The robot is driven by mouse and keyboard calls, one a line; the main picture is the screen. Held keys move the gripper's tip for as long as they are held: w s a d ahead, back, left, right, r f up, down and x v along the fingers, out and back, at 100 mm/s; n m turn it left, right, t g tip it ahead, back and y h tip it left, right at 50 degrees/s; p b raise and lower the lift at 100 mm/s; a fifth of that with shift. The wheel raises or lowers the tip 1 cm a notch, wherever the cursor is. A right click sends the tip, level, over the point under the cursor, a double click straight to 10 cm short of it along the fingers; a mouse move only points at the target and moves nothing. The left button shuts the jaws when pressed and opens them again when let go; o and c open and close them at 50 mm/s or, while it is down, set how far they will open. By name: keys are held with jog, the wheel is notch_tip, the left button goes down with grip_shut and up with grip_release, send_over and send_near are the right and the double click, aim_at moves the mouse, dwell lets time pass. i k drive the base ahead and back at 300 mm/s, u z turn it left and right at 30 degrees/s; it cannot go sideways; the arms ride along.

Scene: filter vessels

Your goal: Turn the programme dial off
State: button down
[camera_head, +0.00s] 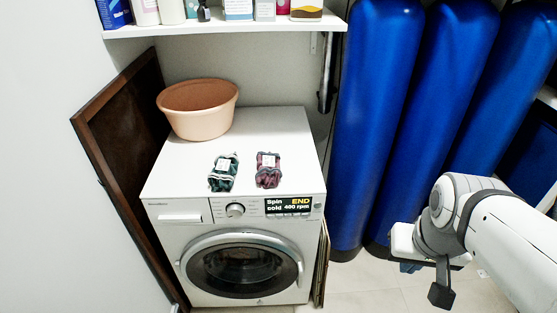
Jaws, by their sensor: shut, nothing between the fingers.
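The programme dial (235,210) is a round silver knob on the front panel of the white washing machine (272,121). Its pointer is too small to read. The display (289,206) to its right reads "Spin END" and "cold 400 rpm". The round door (243,268) below looks closed. My gripper (441,292) is at the lower right, well to the right of the machine and apart from it. Its dark fingers are together and hold nothing. My white and grey arm comes in from the right edge.
On the machine's top are a peach basin (198,108), a green bundle (223,172) and a dark red bundle (268,170). Tall blue vessels (374,110) stand at the right. A shelf (225,27) with bottles hangs above. A brown framed panel (122,150) leans at the left.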

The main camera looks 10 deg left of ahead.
aim_at(234, 211)
jog(key=u, duration=1.75)
jog(key=k, duration=1.35)
jog(key=z, duration=0.95)
jog(key=i, duration=1)
jog(key=z, duration=0.1)
